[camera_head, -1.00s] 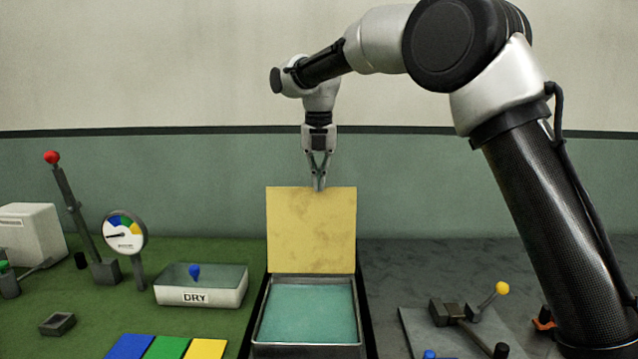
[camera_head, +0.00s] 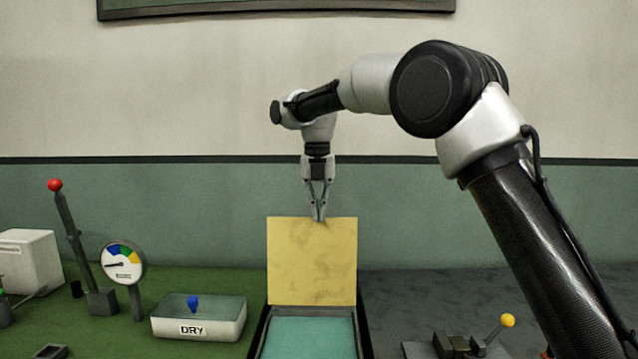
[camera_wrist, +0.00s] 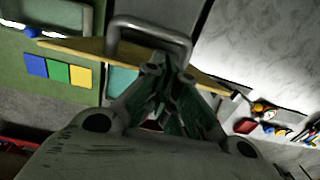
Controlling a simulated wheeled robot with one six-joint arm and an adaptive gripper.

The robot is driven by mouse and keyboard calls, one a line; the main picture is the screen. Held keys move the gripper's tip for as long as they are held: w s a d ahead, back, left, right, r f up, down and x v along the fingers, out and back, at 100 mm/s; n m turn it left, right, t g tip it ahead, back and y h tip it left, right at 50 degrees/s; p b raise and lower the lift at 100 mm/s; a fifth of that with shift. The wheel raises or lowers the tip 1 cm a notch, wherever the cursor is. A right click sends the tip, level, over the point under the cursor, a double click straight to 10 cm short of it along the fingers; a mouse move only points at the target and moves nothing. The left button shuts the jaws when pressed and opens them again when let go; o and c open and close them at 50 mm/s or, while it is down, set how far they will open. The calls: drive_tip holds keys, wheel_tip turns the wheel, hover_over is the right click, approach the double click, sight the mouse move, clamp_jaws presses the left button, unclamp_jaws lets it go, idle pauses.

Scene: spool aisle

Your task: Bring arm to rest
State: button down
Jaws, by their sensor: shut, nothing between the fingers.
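My gripper (camera_head: 318,217) is shut and empty, pointing straight down. In the head view its fingertips overlap the top edge of an upright yellow panel (camera_head: 312,263); I cannot tell whether they touch it. The panel stands at the back of a box with a teal inside (camera_head: 308,340). My arm comes in from the right and bends at a high elbow. In the wrist view the closed fingers (camera_wrist: 165,90) are close to a grey metal handle (camera_wrist: 150,38) on the panel's edge.
To the left are a DRY tray (camera_head: 200,317) with a blue item (camera_head: 193,302), a dial gauge (camera_head: 123,262), a red-knobbed lever (camera_head: 70,235) and a white box (camera_head: 30,262). A yellow-knobbed lever (camera_head: 495,330) stands at right.

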wheel_tip(320, 180, up, 12)
drive_tip(key=m, duration=0.3)
drive_tip(key=f+m, duration=0.3)
drive_tip(key=m, duration=0.1)
drive_tip(key=f+m, duration=0.4)
drive_tip(key=shift+w+a+m+t, duration=0.1)
drive_tip(key=shift+a+m+t, duration=0.1)
drive_tip(key=shift+m+t, duration=0.1)
drive_tip(key=s+d+f+m+t, duration=0.1)
drive_tip(key=s+d+f+m, duration=0.1)
drive_tip(key=s+d+m, duration=0.6)
drive_tip(key=s+d+f+m+t, duration=0.1)
drive_tip(key=s+d+f+m, duration=0.2)
drive_tip(key=s+d+m, duration=0.5)
drive_tip(key=s+d+f+m+t, duration=0.1)
drive_tip(key=s+d+f+m, duration=0.2)
drive_tip(key=s+d+m, duration=0.5)
drive_tip(key=shift+s+d+t, duration=0.4)
drive_tip(key=shift+s+d, duration=5.2)
drive_tip(key=shift+d, duration=0.35)
